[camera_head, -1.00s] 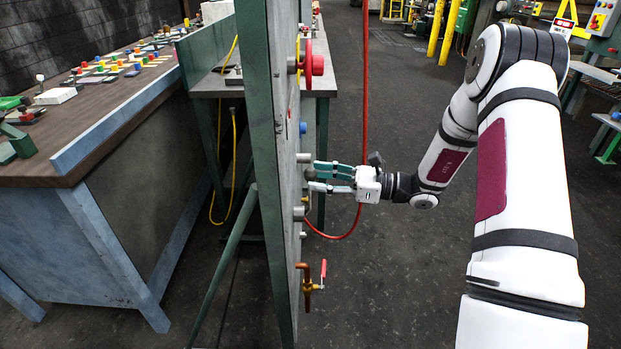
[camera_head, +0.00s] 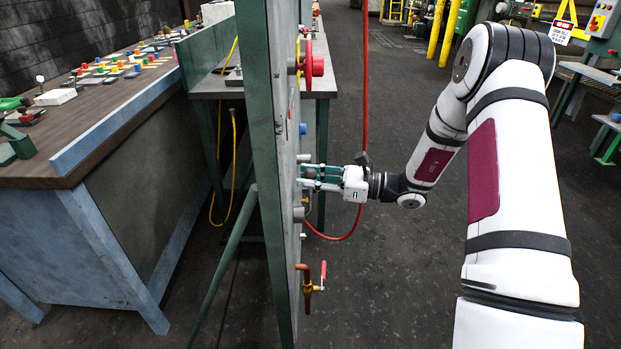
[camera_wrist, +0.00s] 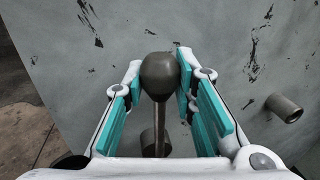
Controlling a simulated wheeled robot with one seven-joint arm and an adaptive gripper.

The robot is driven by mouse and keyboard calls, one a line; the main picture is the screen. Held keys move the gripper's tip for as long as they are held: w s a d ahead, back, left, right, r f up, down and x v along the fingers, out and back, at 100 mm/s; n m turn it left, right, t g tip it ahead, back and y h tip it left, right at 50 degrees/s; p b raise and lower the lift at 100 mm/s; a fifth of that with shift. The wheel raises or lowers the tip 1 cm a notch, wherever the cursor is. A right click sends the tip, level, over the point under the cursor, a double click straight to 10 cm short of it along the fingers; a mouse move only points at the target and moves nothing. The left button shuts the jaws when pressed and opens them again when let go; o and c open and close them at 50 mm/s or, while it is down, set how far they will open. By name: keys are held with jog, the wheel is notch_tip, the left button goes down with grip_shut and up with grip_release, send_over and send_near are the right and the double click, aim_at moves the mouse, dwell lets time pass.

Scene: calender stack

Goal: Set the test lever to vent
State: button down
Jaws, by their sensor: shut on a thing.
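The test lever (camera_wrist: 159,76) shows in the wrist view as a dark round knob on a thin stem rising from a cylindrical base on the grey panel. My gripper (camera_wrist: 160,70) has one teal-padded finger on each side of the knob and is shut on it. In the head view my gripper (camera_head: 303,177) reaches left to the face of the upright panel (camera_head: 268,150), seen nearly edge-on. The lever is hard to make out there. No vent marking can be read in either view.
A grey cylindrical stub (camera_wrist: 283,108) sticks out of the panel right of the lever. On the panel are a red handwheel (camera_head: 313,66) above and a brass valve with a red handle (camera_head: 313,284) below. A red hose (camera_head: 364,110) hangs behind my gripper. Floor to the right is open.

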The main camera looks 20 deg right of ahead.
jog(key=shift+w+d+m+p, duration=0.25)
jog(key=shift+w+m+p, duration=0.1)
jog(key=shift+w+m, duration=0.35)
jog(key=shift+w+d+f+m+h+p, duration=0.15)
jog(key=shift+w+d+m, duration=0.05)
jog(key=shift+w+m, duration=0.3)
jog(key=shift+w+d+f+m+h+p, duration=0.1)
jog(key=shift+w+d+m+h+p, duration=0.05)
jog(key=shift+w+m, duration=0.35)
jog(key=shift+w+d+f+m+g, duration=0.2)
jog(key=shift+w+f+m, duration=0.1)
jog(key=shift+w+m, duration=0.25)
jog(key=shift+w+d+f+m+g, duration=0.2)
jog(key=shift+w+f+m, duration=0.1)
jog(key=shift+w+m, duration=0.3)
jog(key=shift+w+d+f+m+g, duration=0.2)
jog(key=shift+w+f+m, duration=0.1)
jog(key=shift+w+m, duration=0.25)
jog(key=c, duration=1.3)
grip_release()
jog(key=v, duration=1.2)
